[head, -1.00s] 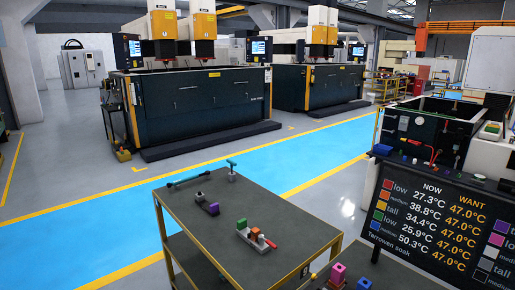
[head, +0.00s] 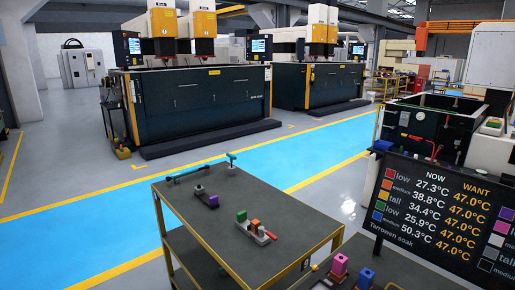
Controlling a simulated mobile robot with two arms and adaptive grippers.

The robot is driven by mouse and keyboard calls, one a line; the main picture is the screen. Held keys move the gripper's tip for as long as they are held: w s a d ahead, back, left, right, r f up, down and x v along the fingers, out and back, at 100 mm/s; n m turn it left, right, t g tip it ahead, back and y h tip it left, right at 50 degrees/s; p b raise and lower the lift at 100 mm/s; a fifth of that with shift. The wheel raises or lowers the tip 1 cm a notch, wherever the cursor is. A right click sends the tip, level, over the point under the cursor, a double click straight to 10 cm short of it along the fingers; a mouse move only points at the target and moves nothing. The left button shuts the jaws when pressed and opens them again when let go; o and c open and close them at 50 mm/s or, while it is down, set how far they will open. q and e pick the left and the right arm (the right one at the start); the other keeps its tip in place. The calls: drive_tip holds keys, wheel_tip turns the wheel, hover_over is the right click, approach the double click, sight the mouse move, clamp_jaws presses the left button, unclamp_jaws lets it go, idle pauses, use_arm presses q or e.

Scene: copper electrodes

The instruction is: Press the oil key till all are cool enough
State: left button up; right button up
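A black display board (head: 440,215) stands at the right. It lists NOW values of 27.3, 38.8, 34.4, 25.9 and 50.3 °C, each beside a WANT of 47.0 °C, with "Tarrowen soak" below. Colour squares mark the rows low, medium and tall. Behind it stands a dark open-topped tank (head: 425,122) with a red hose on its front. I cannot make out which control is the oil key. A dark cart (head: 215,235) carries a holder with green and orange blocks (head: 254,224) and a holder with a purple block (head: 213,201). Neither gripper is in view.
A blue bar (head: 188,172) and a blue T-shaped piece (head: 231,157) lie at the cart's far edge. Pink (head: 340,264) and blue (head: 366,275) blocks stand on a nearer surface at the bottom. Large dark machines (head: 190,105) stand behind a clear blue floor lane (head: 120,210).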

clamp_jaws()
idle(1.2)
